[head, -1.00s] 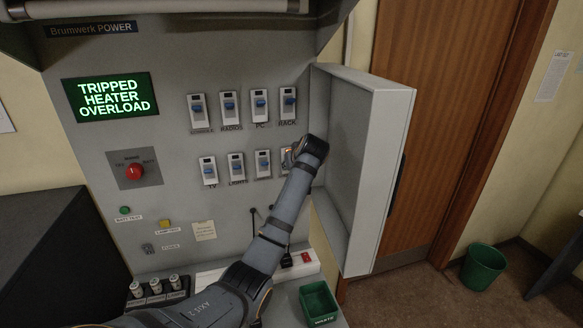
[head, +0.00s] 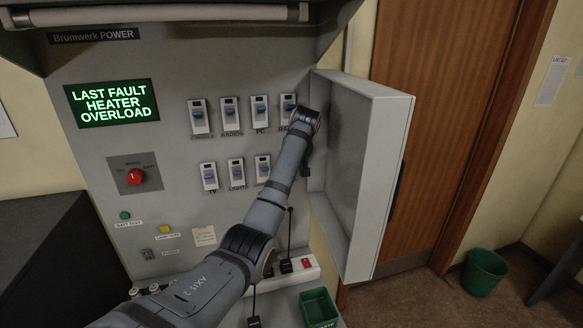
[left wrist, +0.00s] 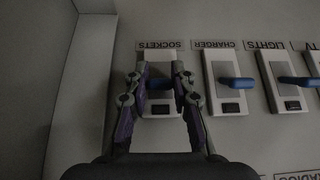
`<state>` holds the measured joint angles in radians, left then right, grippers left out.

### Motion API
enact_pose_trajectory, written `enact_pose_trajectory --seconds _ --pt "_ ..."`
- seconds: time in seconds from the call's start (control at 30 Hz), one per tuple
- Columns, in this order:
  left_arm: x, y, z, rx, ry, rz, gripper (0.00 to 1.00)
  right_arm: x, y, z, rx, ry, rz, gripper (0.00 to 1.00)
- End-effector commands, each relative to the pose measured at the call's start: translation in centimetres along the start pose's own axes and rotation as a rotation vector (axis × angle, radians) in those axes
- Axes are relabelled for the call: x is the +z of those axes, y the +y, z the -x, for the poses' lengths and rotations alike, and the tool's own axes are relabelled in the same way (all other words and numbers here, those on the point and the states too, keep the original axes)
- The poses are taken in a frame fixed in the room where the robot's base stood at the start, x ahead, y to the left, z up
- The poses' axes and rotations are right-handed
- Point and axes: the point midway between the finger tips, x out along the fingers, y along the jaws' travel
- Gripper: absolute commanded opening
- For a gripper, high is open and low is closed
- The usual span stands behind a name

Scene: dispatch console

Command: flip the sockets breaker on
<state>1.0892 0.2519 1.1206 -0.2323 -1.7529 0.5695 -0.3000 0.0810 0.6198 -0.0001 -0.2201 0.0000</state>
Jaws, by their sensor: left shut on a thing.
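The sockets breaker (left wrist: 160,97) shows in the left wrist view under its upside-down SOCKETS label. It is a white breaker with a blue lever, the endmost of its row. My right gripper is in neither view.
The charger breaker (left wrist: 228,85) is close beside the fingers, then the lights breaker (left wrist: 283,82). An open cabinet door (head: 362,180) stands just right of my arm. The display (head: 111,103) reads LAST FAULT HEATER OVERLOAD. A green bin (head: 318,308) stands below.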

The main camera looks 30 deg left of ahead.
Motion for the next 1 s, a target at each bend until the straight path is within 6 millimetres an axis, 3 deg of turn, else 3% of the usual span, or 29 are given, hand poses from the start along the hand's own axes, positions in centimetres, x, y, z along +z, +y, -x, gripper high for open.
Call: enact_pose_trajectory --seconds 0.17,0.2,0.33,0.67,1.0 --pt "-0.2 0.0 0.2 0.002 0.006 0.002 0.0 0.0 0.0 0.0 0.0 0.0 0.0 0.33" --pt "-0.2 0.0 0.2 0.002 0.006 0.002 0.29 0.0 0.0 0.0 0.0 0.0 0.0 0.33" --pt "-0.1 0.0 0.1 0.002 0.005 0.001 0.47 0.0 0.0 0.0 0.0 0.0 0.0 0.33" --pt "-0.1 0.0 0.4 0.001 0.003 0.001 0.47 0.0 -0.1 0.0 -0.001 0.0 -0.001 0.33" --pt "-0.1 0.1 6.3 0.003 0.005 0.001 0.47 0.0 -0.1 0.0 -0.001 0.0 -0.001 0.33"
